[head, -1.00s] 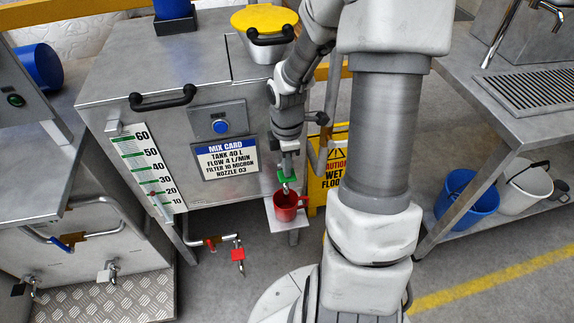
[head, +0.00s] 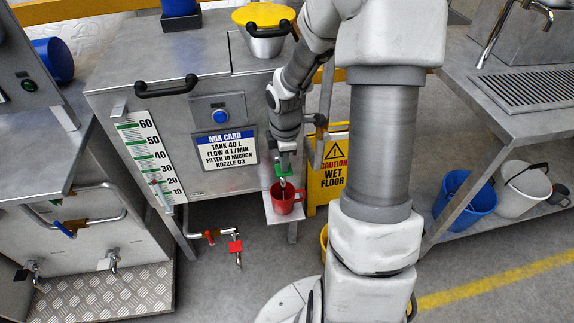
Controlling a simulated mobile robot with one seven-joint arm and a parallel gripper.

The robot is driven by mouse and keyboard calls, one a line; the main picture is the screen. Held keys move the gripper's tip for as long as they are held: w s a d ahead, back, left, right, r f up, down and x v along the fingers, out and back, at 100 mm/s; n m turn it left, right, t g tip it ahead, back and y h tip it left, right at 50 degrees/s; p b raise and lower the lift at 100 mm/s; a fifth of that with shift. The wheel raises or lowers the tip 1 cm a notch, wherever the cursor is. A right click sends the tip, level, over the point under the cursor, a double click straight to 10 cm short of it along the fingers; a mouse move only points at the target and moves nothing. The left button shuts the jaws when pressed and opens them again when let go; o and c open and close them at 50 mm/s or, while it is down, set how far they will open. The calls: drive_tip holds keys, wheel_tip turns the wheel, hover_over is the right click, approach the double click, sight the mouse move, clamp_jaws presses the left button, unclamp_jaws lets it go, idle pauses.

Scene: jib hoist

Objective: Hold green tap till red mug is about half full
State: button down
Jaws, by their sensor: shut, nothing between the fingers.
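The red mug (head: 284,203) stands upright on a small shelf (head: 271,216) at the tank's right front corner. The green tap (head: 284,169) is directly above the mug, with its spout pointing down toward the mug's mouth. My gripper (head: 285,158) reaches down from above, its fingers shut and empty at the green tap. I cannot tell whether they touch or press it. The level of liquid inside the mug is too small to read.
A second tap with a red tag (head: 236,246) hangs left of the mug. The mix card tank (head: 150,120) stands behind, with a level scale (head: 148,157). A yellow wet-floor sign (head: 333,165) stands right of the mug. A blue bucket (head: 465,200) sits under the right bench.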

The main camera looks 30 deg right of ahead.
drive_tip(key=shift+s+a+f+p, duration=0.2)
drive_tip(key=shift+s+f+p, duration=0.2)
drive_tip(key=shift+s+f, duration=0.35)
drive_tip(key=shift+w, duration=0.25)
idle(0.4)
idle(3.7)
drive_tip(key=shift+r+p, duration=0.75)
drive_tip(key=shift+p, duration=0.1)
drive_tip(key=shift+r+p, duration=0.4)
drive_tip(key=shift+r, duration=0.05)
wheel_tip(320, 180, up, 13)
drive_tip(key=s+p, duration=0.1)
drive_tip(key=p, duration=0.6)
drive_tip(key=shift+s+a, duration=0.2)
